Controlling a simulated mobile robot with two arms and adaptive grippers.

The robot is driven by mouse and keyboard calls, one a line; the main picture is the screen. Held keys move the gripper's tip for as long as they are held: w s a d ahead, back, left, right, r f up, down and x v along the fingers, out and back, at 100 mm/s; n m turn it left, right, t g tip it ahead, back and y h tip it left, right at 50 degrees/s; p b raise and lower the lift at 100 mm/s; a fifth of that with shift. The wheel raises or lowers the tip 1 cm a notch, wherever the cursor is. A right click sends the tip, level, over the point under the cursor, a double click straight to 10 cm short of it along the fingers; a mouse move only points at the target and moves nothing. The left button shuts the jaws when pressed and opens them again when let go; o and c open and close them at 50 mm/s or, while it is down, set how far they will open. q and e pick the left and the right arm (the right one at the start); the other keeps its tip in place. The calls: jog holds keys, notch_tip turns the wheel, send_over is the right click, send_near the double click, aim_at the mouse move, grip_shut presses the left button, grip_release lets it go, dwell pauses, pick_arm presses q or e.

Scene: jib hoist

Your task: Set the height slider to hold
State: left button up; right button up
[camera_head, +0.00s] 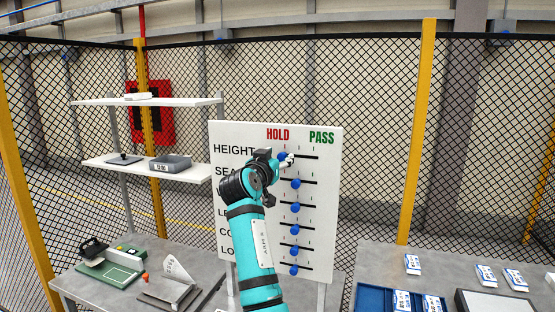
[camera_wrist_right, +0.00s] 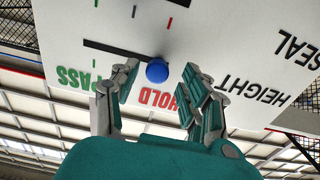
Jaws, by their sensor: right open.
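A white board (camera_head: 325,230) carries rows of sliders under a red HOLD label (camera_head: 278,134) and a green PASS label (camera_head: 321,138). The blue height knob (camera_head: 283,156) is in the top row, at the HOLD end of its dark slot. The right wrist view shows the board upside down, with the height knob (camera_wrist_right: 157,71) at the slot's end near HOLD. My right gripper (camera_head: 286,161) is open at this knob. In the wrist view its fingers (camera_wrist_right: 161,72) stand on either side of the knob, with gaps visible. My left gripper is out of view.
Several other blue knobs, such as the second-row one (camera_head: 295,184), sit below, farther toward PASS. A table with a blue tray (camera_head: 372,297) and labelled packs (camera_head: 412,264) stands right. Shelves (camera_head: 140,168) hang at left.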

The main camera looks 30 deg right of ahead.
jog(key=v, duration=1.1)
jog(key=shift+s+a, duration=0.15)
jog(key=shift+a, duration=0.25)
